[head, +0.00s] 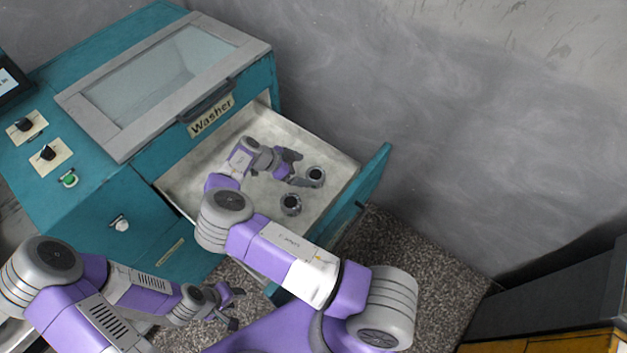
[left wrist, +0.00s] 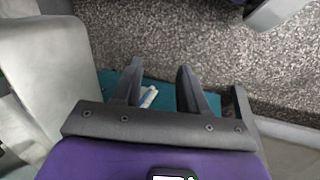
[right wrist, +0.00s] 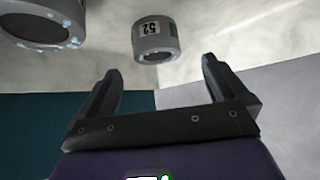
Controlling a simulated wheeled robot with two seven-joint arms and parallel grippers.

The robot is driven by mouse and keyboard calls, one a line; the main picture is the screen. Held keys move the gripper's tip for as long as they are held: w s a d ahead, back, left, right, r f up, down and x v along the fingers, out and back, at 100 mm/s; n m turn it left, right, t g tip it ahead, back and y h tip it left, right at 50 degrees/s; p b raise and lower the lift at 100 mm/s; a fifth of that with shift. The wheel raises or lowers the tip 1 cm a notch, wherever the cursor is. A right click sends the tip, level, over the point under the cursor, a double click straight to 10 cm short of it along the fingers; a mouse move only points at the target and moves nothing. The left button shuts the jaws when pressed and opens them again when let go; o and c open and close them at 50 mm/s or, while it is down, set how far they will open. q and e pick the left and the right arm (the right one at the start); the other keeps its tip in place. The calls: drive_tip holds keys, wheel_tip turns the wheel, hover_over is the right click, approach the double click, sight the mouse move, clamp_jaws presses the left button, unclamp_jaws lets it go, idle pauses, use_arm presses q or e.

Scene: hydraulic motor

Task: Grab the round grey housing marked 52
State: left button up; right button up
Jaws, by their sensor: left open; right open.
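The round grey housing marked 52 (right wrist: 155,40) shows in the right wrist view, ahead of the space between the fingers. Its label appears upside down. My right gripper (right wrist: 160,85) is open and empty, apart from the housing. In the head view my right gripper (head: 288,166) is inside the open washer drawer, beside two round grey parts (head: 314,176) (head: 291,205). Their markings are too small to read there, so I cannot tell which is 52. My left gripper (head: 236,306) is open and empty, outside the drawer above the speckled floor; it also shows in the left wrist view (left wrist: 158,75).
A larger grey ring (right wrist: 40,25) is at the upper left of the right wrist view. The drawer's pale floor (head: 255,195) is bare around the parts. Its teal front (head: 372,180) and walls enclose the right gripper. The teal washer (head: 110,215) stands on the left.

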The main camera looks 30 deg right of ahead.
sight(313, 175)
drive_tip(key=b+x, duration=0.2)
drive_tip(key=x, duration=0.5)
drive_tip(key=shift+s+f, duration=0.2)
drive_tip(key=shift+f, duration=0.05)
drive_tip(key=shift+r, duration=0.1)
drive_tip(key=c, duration=1.3)
